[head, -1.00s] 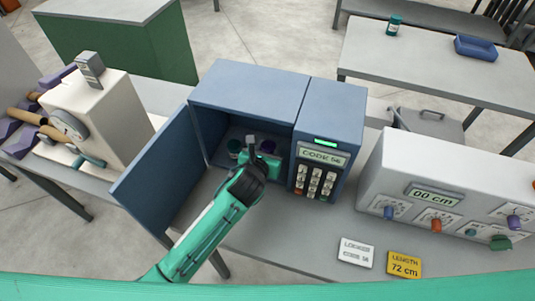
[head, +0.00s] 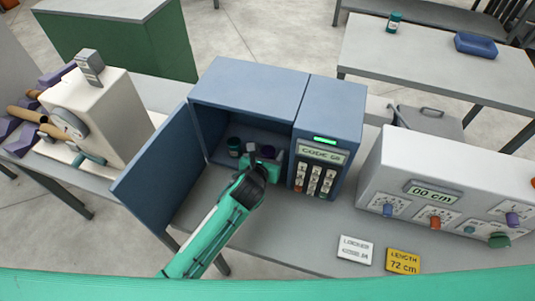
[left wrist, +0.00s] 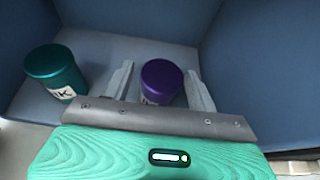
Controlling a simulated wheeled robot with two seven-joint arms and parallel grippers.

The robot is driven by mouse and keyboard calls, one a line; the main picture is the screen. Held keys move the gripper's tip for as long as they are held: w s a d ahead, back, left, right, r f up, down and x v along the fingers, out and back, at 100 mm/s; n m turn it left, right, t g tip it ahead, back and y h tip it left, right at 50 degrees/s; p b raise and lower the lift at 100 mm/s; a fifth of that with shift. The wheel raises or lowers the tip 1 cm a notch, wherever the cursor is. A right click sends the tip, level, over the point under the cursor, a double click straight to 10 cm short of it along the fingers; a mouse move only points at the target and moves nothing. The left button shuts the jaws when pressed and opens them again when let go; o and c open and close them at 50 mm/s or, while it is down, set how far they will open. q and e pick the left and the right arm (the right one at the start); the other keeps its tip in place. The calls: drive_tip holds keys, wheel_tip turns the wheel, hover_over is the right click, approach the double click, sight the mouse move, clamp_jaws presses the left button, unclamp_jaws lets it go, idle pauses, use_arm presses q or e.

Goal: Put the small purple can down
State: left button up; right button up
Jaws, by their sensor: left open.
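The small purple can (left wrist: 161,81) stands upright on the floor of the blue locker, between the spread fingers of my left gripper (left wrist: 160,88). The fingers are open, with a gap showing on at least the left side of the can. In the head view the can (head: 269,152) is partly hidden behind my left gripper (head: 262,158), which reaches into the locker. A teal can (left wrist: 56,72) with a white label stands to the left of the purple one; it also shows in the head view (head: 234,147). My right gripper is not in view.
The blue locker (head: 248,90) has its door (head: 158,165) swung open to the left and a keypad (head: 318,172) on the right. A white control box (head: 445,185) stands farther right. A white card (head: 355,250) and a yellow card (head: 403,261) lie in front.

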use_arm(q)
drive_tip(key=shift+r, duration=0.15)
drive_tip(key=b+v, duration=0.1)
drive_tip(key=v, duration=1.1)
